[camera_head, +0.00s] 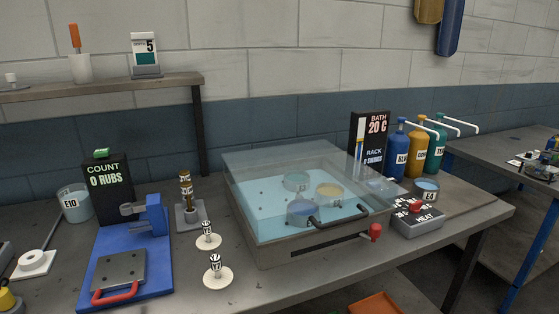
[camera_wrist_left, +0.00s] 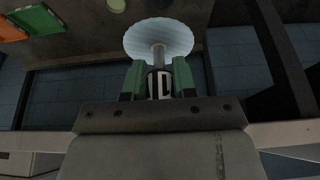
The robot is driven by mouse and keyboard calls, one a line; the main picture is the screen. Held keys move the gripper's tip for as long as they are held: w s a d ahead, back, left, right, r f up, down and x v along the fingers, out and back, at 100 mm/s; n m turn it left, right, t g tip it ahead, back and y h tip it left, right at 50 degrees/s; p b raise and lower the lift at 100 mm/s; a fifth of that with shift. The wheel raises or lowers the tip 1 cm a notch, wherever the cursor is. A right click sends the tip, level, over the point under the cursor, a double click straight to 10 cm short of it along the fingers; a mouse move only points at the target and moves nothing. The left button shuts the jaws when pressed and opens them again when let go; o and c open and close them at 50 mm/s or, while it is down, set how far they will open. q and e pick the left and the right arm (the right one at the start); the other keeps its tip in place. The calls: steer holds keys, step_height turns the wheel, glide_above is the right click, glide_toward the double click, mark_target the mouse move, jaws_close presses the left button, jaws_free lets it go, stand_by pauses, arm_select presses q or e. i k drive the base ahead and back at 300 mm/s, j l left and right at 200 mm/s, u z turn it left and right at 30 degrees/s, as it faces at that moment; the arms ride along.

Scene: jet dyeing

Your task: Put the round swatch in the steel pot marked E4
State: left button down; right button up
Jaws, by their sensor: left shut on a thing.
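My left gripper (camera_wrist_left: 159,85) shows in the left wrist view, its green fingers shut on the black-and-white marked stem of a round swatch (camera_wrist_left: 158,36). The swatch is a pale, bluish ribbed disc beyond the fingertips. Its mark is only partly readable. The steel pot marked E4 (camera_head: 428,196) stands upright at the right of the bench in the head view, with blue liquid in it, behind the heat box. Neither gripper shows in the head view, so I cannot tell how far the swatch is from the pot.
A bath with a clear lid (camera_head: 295,175) holds several pots at the bench's middle. The heat box (camera_head: 418,220) has a red knob. Dye bottles (camera_head: 399,150) with long spouts stand behind E4. Two white discs with marked stems (camera_head: 207,241) and a blue rubbing device (camera_head: 125,270) are left.

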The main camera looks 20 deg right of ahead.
mark_target(424, 196)
steer(key=l+z, duration=0.15)
steer(key=l, duration=0.35)
steer(key=l+z, duration=0.2)
steer(key=l, duration=0.35)
steer(key=l+z, duration=0.15)
steer(key=l, duration=0.35)
steer(key=i+l+z, duration=0.2)
steer(key=l, duration=0.3)
steer(key=l+z, duration=0.15)
steer(key=l, duration=0.35)
steer(key=i+l+z, duration=0.2)
steer(key=l, duration=0.3)
steer(key=k, duration=0.1)
